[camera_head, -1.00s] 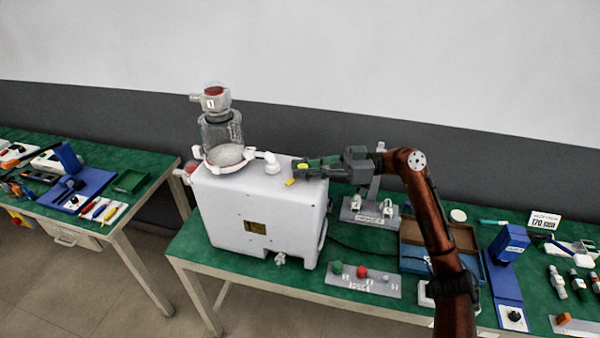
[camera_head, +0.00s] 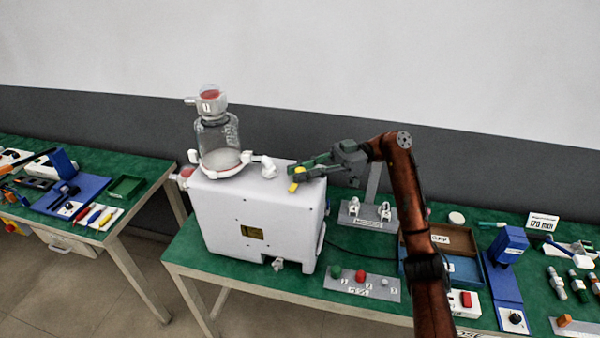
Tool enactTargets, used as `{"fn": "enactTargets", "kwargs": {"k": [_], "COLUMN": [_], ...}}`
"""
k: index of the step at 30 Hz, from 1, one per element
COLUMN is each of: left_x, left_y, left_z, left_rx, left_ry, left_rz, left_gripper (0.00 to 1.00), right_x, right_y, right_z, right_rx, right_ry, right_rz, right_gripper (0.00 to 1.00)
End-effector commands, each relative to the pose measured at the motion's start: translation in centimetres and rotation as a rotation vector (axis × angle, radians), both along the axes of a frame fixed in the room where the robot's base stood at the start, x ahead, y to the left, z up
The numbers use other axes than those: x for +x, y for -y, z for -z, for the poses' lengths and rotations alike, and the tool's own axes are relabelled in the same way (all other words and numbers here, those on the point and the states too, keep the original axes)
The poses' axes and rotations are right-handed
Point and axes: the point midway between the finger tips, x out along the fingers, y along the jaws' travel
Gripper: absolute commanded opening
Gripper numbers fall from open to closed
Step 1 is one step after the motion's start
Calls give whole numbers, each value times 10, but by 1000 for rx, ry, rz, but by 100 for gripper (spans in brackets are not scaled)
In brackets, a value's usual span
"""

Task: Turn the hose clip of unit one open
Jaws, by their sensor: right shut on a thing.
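Unit one is a white box-shaped pump housing (camera_head: 215,215) with a clear canister (camera_head: 216,135) on top. The canister's red-topped head (camera_head: 210,100) carries a "1". A white elbow fitting (camera_head: 265,165) stands on the top, right of the canister. My right gripper (camera_head: 297,174) is at the right end of the housing's top, reaching in from the right. It is shut on a small yellow piece, seemingly the hose clip (camera_head: 297,172), which is partly hidden by the fingers. How far the clip is turned cannot be told. My left gripper is out of view.
A grey stand with white fittings (camera_head: 365,215) is behind my right arm. A grey plate with coloured knobs (camera_head: 362,285) lies in front. Trays, a blue device (camera_head: 505,265) and tools fill the right of the green bench. A second bench (camera_head: 130,160) is at left.

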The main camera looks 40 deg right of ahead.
Motion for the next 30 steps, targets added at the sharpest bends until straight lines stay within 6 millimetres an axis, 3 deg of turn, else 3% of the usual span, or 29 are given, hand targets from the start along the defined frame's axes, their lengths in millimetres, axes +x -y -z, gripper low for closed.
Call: {"fn": "enactTargets", "kwargs": {"k": [2,3,11,17,22,30], "left_x": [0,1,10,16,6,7], "left_y": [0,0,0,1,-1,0], "left_z": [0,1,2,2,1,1], "left_rx": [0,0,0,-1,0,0], "left_ry": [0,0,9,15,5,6], "left_rz": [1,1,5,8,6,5], "left_gripper": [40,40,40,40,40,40], "right_x": [-1,-1,-1,-1,-1,-11], "right_y": [-2,-2,0,0,7,55], "right_z": [3,3,2,2,1,1], "right_rx": [-4,-4,-3,-2,-1,2], "right_ry": [-4,-4,-3,-2,-2,-3], "right_rz": [-6,-6,-1,0,2,4], "right_gripper": [0,18,36,36,36,36]}}
